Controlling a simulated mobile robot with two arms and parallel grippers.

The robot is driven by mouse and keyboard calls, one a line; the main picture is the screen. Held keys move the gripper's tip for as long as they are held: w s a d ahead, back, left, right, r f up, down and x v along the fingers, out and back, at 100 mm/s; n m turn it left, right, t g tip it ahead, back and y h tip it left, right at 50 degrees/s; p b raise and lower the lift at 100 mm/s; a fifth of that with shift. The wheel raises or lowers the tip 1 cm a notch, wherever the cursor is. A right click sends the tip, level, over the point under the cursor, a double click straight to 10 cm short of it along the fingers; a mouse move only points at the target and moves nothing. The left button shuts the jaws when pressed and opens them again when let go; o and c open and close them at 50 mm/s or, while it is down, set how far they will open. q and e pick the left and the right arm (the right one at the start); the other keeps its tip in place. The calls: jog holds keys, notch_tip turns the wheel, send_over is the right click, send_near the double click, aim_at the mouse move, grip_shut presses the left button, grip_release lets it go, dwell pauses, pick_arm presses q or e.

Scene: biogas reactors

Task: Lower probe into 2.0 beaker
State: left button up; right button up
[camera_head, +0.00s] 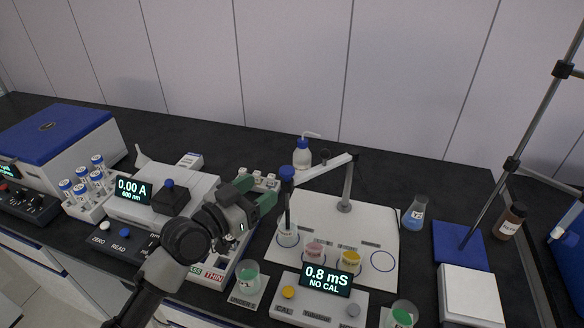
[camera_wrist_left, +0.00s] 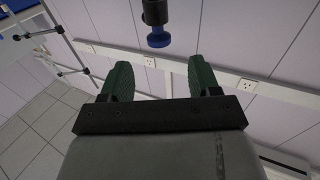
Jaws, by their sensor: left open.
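The probe (camera_head: 287,174) has a blue cap and a dark stem, and hangs from a jointed white holder arm (camera_head: 325,168). Its lower end is over or in a clear beaker (camera_head: 288,239) at the left of the white station plate; I cannot tell which. A pink beaker (camera_head: 314,251) and a yellow beaker (camera_head: 349,259) stand to its right. I cannot read which is 2.0. My left gripper (camera_head: 257,194) is open and empty, its green fingers just left of the probe. In the left wrist view the blue cap (camera_wrist_left: 158,39) shows beyond the fingers (camera_wrist_left: 153,80).
The meter (camera_head: 320,293) at the front reads 0.8 mS, NO CAL. Beakers with green contents (camera_head: 248,277) stand beside the meter. A wash bottle (camera_head: 302,153) stands behind, a blue flask (camera_head: 415,213) to the right.

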aim_at(292, 169)
pick_arm(q)
jog(key=p+x, duration=0.1)
jog(key=x, duration=0.8)
jog(key=shift+w+d+p, duration=0.15)
jog(key=shift+d+p, duration=0.1)
jog(key=shift+p, duration=0.15)
jog(key=shift+w+d, duration=0.3)
